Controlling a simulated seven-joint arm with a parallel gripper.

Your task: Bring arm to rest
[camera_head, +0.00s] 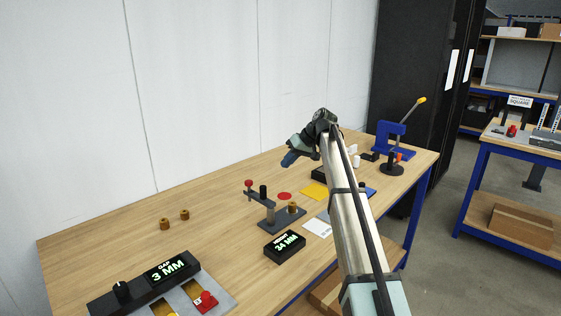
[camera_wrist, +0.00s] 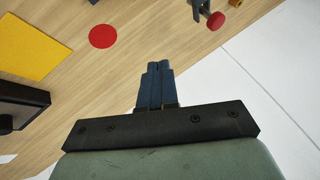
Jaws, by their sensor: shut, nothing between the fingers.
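My gripper (camera_head: 289,159) is held above the far half of the wooden workbench (camera_head: 110,238), with my arm stretched out over the bench from the lower right. In the wrist view my gripper (camera_wrist: 159,67) has its two dark blue fingers side by side and touching, with nothing between them. It is apart from everything on the bench. Below it in the wrist view are bare wood, a red disc (camera_wrist: 103,36) and a yellow sheet (camera_wrist: 28,47).
A height gauge with a red knob (camera_head: 248,184) and a "34 MM" display (camera_head: 285,245) stand mid-bench. A "3 MM" gap display (camera_head: 168,269) is at the near left. Two brass pieces (camera_head: 165,224) lie on clear wood. A blue press (camera_head: 391,141) stands at the far end. A white wall (camera_head: 200,90) runs behind.

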